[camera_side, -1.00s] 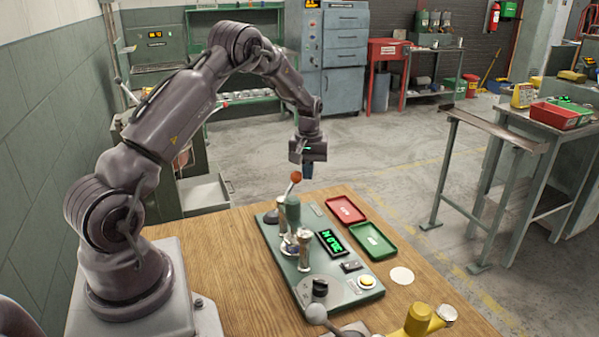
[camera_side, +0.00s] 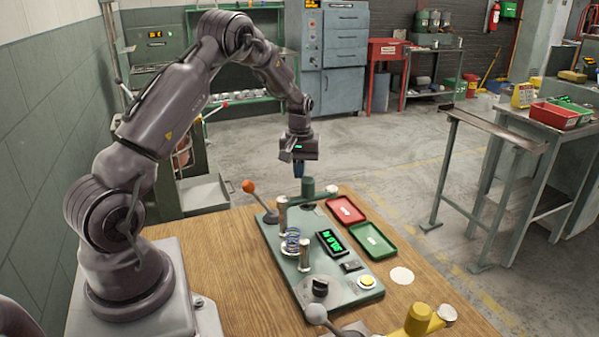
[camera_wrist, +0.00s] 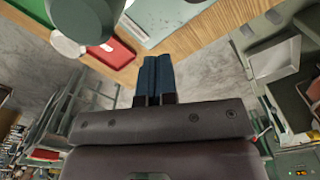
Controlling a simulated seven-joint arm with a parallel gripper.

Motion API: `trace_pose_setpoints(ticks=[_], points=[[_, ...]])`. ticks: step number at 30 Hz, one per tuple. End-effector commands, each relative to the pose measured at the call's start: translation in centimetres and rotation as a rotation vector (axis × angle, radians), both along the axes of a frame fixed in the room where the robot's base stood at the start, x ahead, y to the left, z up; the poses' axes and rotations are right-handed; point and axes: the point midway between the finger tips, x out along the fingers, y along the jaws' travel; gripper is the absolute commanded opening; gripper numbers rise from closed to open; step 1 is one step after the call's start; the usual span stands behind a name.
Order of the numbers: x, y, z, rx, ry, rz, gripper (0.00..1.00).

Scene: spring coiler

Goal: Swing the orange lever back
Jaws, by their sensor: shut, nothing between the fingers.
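The orange lever's ball knob (camera_side: 248,186) shows in the side view at the far left corner of the green coiler plate (camera_side: 287,262). Its arm slopes from the knob down toward the plate. A coiled spring (camera_side: 292,239) stands between two metal posts on the plate. In the wrist view the blue fingers (camera_wrist: 155,80) are shut together and empty.
A red tray (camera_side: 345,210) and a green tray (camera_side: 372,241) lie right of the plate. The plate also carries a green-lit display (camera_side: 331,243), a black knob (camera_side: 320,287) and a yellow button (camera_side: 366,282). Bare wood (camera_side: 225,250) lies to its left.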

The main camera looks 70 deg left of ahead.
Motion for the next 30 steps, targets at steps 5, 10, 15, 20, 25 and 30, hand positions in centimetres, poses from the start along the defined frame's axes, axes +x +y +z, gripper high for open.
trace_pose_setpoints(ticks=[5,10,15,20,25,30], points=[[0.3,0.0,0.0,0.0,0.0,-0.001,0.0],[1.0,0.0,0.0,0.001,0.0,-0.002,0.0],[1.3,0.0,0.3,0.0,-0.001,-0.002,0.0],[1.3,0.0,1.9,0.002,-0.002,-0.001,0.0],[1.3,0.0,3.6,0.001,-0.002,-0.001,0.0],[1.3,0.0,5.3,0.002,-0.002,-0.001,0.0]])
